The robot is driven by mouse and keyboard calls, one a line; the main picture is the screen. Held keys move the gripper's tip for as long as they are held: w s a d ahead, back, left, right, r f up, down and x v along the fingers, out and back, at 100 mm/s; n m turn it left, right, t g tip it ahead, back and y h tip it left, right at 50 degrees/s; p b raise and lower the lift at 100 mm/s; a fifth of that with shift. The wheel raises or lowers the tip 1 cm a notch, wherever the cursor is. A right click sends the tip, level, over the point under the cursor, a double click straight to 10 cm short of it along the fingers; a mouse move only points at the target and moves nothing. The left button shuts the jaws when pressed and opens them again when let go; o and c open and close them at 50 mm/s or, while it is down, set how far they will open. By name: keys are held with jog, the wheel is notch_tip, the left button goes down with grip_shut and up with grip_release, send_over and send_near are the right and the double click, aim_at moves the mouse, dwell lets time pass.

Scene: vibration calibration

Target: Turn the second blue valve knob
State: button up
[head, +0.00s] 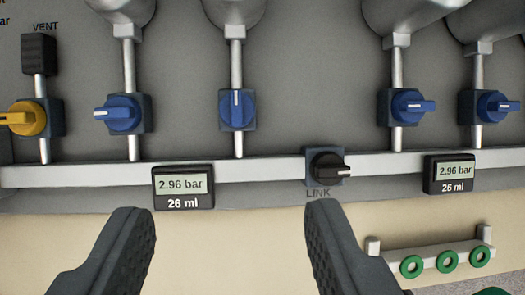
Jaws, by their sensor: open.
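Several blue valve knobs sit in a row on grey vertical pipes. The first from the left (121,113) has its handle lying sideways, pointing left. The second blue valve knob (237,108) has its handle upright, with a white line along it. The third (410,106) and the one at the far right (494,106) have handles lying sideways, pointing right. My gripper (234,225) is open and empty in the lower part of the view. Its fingers stand apart, below the second blue knob, with nothing between them.
A yellow knob (25,118) under the VENT label is at far left. A black LINK knob (327,168) sits on the horizontal white pipe (268,168). Two displays, left (183,187) and right (449,174), read 2.96 bar, 26 ml. Green rings (447,261) hang lower right.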

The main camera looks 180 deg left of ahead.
aim_at(235, 109)
jog(key=b+x, duration=0.2)
jog(key=x, duration=1.2)
jog(key=shift+s+a+b, duration=0.1)
jog(key=shift+b, duration=0.2)
jog(key=c, duration=0.9)
jog(key=shift+a, duration=0.25)
jog(key=shift+c, duration=0.2)
jog(key=shift+d+r, duration=0.1)
jog(key=shift+d, duration=0.05)
